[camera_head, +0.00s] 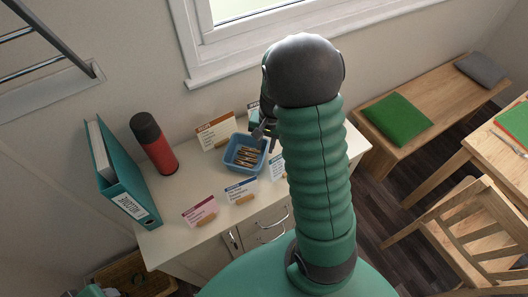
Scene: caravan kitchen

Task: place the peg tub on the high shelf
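The peg tub (238,169) is a small blue open tub with several wooden pegs in it. It stands upright on the white cabinet top. My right gripper (262,131) is at the tub's back right edge, with dark fingers pointing down. My green ribbed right arm hides much of it. I cannot tell whether the fingers touch the rim or how far apart they are. My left gripper is not in view. No high shelf can be made out for sure; a barred metal rack (45,62) is on the wall at the upper left.
Small cards on wooden stands, one behind (215,133) and others in front (200,212), surround the tub. A red flask (158,152) and a teal binder (125,180) stand left on the cabinet top (182,185). A bench (440,90), table and chair (470,235) are right.

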